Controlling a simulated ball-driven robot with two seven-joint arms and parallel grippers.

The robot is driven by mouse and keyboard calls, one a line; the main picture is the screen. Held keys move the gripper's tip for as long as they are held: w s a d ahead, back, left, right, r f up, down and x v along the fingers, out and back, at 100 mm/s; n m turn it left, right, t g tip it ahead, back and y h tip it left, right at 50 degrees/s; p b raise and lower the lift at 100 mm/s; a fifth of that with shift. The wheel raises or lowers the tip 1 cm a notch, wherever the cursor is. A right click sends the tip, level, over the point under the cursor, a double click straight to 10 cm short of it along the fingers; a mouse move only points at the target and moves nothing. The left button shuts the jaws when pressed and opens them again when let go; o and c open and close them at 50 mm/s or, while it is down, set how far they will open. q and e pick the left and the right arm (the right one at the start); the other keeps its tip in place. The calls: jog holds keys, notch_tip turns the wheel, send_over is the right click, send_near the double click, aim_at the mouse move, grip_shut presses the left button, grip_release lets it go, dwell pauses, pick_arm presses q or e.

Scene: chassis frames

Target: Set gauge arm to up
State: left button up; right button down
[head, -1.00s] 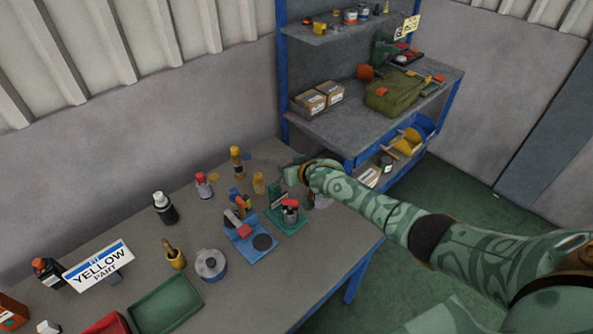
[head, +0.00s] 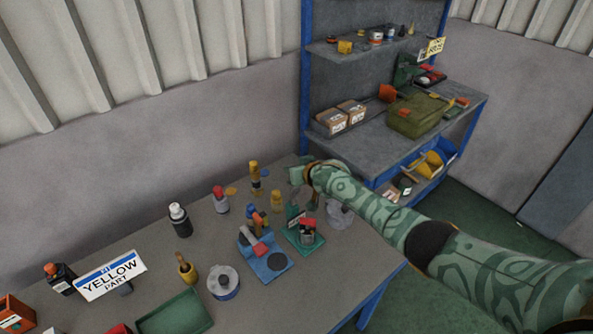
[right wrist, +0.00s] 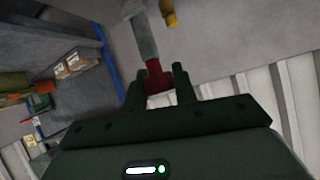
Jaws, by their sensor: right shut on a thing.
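My right gripper (head: 298,174) is beyond the back right part of the workbench in the head view, its fingers small and partly hidden by my wrist. In the right wrist view its fingers (right wrist: 160,80) are shut on the red end of a grey bar, which looks like the gauge arm (right wrist: 144,38). The bar runs away from the fingers toward the top of that view. A grey round piece (head: 341,213) stands beside my forearm, partly covered; I cannot tell whether the bar joins it. My left gripper is not in view.
A blue fixture (head: 272,265) with a grey lever and a green fixture (head: 303,246) stand in front of my right arm. Yellow, red-capped and white-capped bottles stand behind and left. A shelf unit (head: 360,155) is behind right.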

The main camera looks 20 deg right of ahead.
jog(key=shift+a, duration=0.1)
jog(key=c, duration=1.3)
grip_release()
jog(key=shift+o, duration=0.8)
jog(key=shift+w, duration=0.1)
jog(key=p+v, duration=0.4)
jog(key=v, duration=1.2)
jog(key=shift+p, duration=0.4)
jog(key=shift+s+a+f, duration=0.1)
jog(key=shift+s, duration=0.1)
